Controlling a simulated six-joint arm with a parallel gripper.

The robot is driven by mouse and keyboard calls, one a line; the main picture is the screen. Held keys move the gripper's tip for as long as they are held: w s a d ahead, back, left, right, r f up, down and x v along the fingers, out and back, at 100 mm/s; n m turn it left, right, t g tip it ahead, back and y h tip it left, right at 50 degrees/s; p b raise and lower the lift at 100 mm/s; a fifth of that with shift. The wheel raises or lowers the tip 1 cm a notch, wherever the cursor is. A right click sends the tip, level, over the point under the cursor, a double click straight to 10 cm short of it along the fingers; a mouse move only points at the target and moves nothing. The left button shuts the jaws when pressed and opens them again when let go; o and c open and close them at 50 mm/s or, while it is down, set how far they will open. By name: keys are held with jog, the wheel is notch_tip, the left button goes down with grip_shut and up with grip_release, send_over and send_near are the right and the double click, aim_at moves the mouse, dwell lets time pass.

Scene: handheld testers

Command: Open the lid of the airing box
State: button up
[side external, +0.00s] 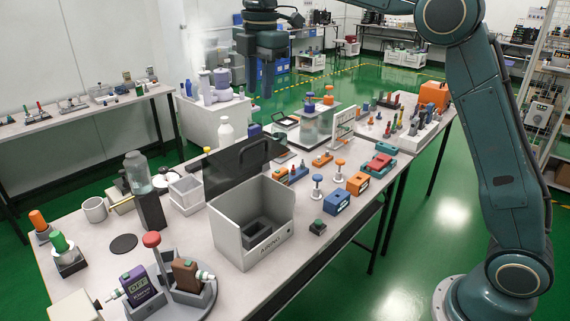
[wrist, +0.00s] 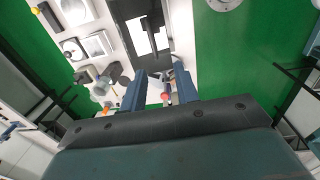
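The airing box (side external: 232,240) is a light grey open-topped box on the near table, lettered on its front. Its dark see-through lid (side external: 222,168) stands raised along the box's back edge, with a handle near its upper edge.
Left of the box stand a glass jar on a dark block (side external: 150,212) and a white mug (side external: 95,209). A white bottle (side external: 226,133) stands behind the lid. Coloured testers (side external: 336,201) fill the right side.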

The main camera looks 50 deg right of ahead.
aim_at(255, 143)
jog(key=shift+s+d+r+t, duration=0.1)
jog(key=shift+s+r+t, duration=0.05)
jog(key=shift+s+t, duration=0.45)
jog(key=shift+s+d+r+t, duration=0.15)
jog(key=shift+s+t, duration=0.25)
jog(key=shift+t, duration=0.3)
jog(key=shift+a+f, duration=0.1)
jog(key=x, duration=1.3)
jog(key=shift+f, duration=0.3)
grip_shut()
jog(key=shift+w, duration=0.1)
